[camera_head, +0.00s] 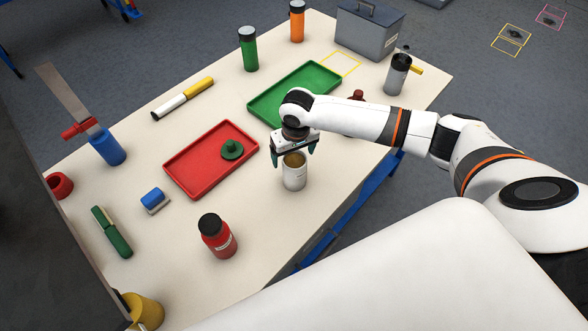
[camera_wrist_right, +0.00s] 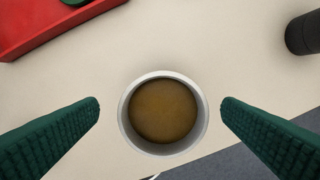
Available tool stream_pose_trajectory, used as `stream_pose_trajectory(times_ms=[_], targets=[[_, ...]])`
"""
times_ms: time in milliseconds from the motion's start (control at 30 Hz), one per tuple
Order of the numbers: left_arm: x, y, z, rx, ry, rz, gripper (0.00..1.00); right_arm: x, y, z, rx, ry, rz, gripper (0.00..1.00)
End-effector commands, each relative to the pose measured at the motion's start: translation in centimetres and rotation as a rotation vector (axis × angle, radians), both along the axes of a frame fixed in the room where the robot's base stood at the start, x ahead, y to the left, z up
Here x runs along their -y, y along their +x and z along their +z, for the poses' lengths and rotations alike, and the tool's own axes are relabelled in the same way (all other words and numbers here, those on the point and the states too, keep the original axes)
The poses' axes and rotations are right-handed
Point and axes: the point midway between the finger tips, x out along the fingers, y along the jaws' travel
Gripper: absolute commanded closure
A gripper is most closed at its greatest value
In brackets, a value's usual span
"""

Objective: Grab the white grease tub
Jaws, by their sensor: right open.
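The white grease tub (camera_head: 294,174) stands upright on the table near its front edge, open at the top with brown grease inside. In the right wrist view the tub (camera_wrist_right: 204,118) is seen from above, centred between the fingers. My right gripper (camera_head: 293,156) is open, above the tub, with its green fingers on either side of the rim. In the right wrist view the gripper (camera_wrist_right: 161,108) shows a gap between each fingertip and the tub. My left gripper is not in view.
A red tray (camera_head: 185,178) with a green knob-like piece (camera_head: 232,149) lies left of the tub. A green tray (camera_head: 262,112) lies behind it. A red bottle (camera_head: 217,236) stands to the front left. The table's front edge is close to the tub.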

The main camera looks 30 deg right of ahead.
Motion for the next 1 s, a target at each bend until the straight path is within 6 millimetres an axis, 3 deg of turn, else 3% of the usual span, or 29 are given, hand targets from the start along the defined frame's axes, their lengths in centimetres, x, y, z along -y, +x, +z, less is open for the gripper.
stream_pose_trajectory(times_ms=[100,167,333,600,900,1000], targets=[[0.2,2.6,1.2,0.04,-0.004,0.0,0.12,0.2,-0.1,-1.5,-0.004,-0.002,0.0,0.12],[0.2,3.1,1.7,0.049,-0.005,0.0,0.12,0.3,-0.2,-2.4,-0.005,-0.003,0.0,0.12],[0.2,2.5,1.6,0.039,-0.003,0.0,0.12,0.3,0.1,-4.4,-0.002,-0.001,0.0,0.12],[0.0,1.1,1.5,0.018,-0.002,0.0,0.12,0.2,0.1,-4.7,-0.001,-0.001,0.001,0.13],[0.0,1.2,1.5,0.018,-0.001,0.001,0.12,0.3,0.1,-4.7,-0.001,-0.001,0.001,0.62],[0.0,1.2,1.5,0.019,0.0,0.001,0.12,0.2,0.2,-4.6,0.0,0.0,0.001,0.66]])
